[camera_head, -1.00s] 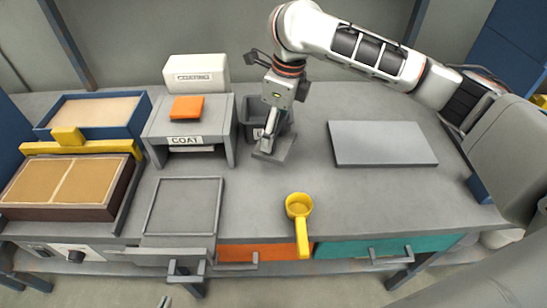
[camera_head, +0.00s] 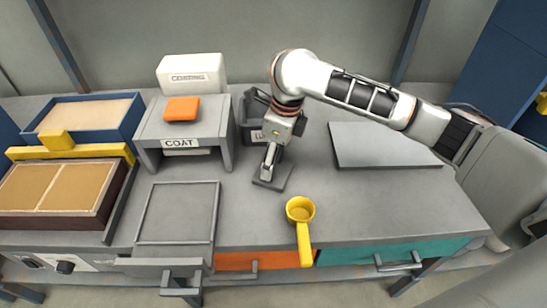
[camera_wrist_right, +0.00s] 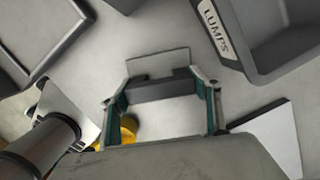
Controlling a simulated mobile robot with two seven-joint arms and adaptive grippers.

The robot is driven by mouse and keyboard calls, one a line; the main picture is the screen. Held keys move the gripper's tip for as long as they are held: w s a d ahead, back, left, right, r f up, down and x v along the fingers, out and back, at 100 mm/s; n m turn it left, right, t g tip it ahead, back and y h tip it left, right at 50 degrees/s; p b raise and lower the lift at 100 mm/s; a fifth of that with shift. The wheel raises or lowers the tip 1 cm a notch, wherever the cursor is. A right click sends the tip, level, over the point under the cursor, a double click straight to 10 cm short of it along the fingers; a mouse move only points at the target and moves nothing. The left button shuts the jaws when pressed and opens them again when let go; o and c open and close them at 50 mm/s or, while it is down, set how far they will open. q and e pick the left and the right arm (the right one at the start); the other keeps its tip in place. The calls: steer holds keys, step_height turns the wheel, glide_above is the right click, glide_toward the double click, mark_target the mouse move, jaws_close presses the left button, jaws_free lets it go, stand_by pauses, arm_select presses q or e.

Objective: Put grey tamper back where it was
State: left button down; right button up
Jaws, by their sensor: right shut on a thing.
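The grey tamper (camera_head: 273,178) has a flat rectangular plate and an upright grip. It is on or just above the bench, in front of the dark grey bin and behind the yellow scoop. My right gripper (camera_head: 270,158) points down and is shut on the tamper's grip. In the right wrist view, the dark bar of the tamper (camera_wrist_right: 160,88) sits between the two fingers, with part of its plate beyond. Whether the plate touches the bench is unclear. My left gripper is not in view.
The LUMPS bin (camera_head: 249,131) stands close behind my right gripper. The yellow scoop (camera_head: 301,212) lies in front, handle over the bench edge. A COAT stand (camera_head: 225,145) and a grey framed tray (camera_head: 214,222) are to the left. A grey slab (camera_head: 385,148) lies right.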

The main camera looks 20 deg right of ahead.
mark_target(280, 171)
steer(key=o, duration=1)
steer(key=shift+f, duration=0.1)
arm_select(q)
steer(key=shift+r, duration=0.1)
arm_select(e)
steer(key=shift+r, duration=0.4)
steer(key=r, duration=0.2)
steer(key=r+p, duration=0.1)
steer(key=r, duration=0.1)
steer(key=r+p, duration=0.1)
steer(key=r, duration=0.1)
steer(key=shift+s+d+r, duration=0.3)
steer(key=shift+d+r, duration=0.1)
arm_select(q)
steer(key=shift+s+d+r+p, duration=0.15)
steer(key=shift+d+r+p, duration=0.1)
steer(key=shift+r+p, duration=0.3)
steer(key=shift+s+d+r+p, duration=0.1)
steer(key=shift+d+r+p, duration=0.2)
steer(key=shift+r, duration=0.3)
arm_select(e)
steer(key=r, duration=0.4)
steer(key=shift+s+d+r, duration=0.25)
steer(key=shift+s+d, duration=0.05)
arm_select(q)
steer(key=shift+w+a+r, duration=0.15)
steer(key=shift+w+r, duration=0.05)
